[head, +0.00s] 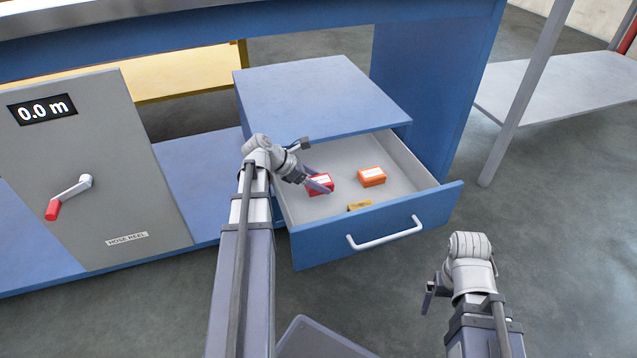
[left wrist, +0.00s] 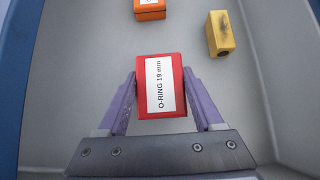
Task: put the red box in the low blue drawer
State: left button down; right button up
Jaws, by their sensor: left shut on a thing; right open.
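The low blue drawer (head: 440,205) is pulled out, showing its light grey inside. The red box (head: 319,184) is inside the drawer's outline, toward its left side. My left gripper (head: 322,186) reaches into the drawer and is shut on the red box. In the left wrist view the red box (left wrist: 160,86) sits between the two purple fingers, its label reading "O-RING 19 mm". I cannot tell whether the box touches the drawer floor. My right gripper (head: 428,298) is open and empty, in front of the drawer at the lower right.
An orange box (head: 372,177) and a small yellow block (head: 360,206) lie in the drawer, right of the red box. The drawer front has a white handle (head: 385,240). A grey hose reel panel (head: 95,170) with a red-knobbed crank stands at left.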

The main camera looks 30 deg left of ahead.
pick_arm(q)
jog(key=shift+f+b, duration=0.55)
jog(key=shift+f, duration=0.05)
jog(key=shift+c, duration=0.2)
grip_release()
jog(key=shift+r, duration=0.1)
jog(key=shift+r+p, duration=0.2)
jog(key=shift+p, duration=0.15)
jog(key=p+v, duration=0.9)
jog(key=v, duration=0.3)
jog(key=shift+r, duration=0.4)
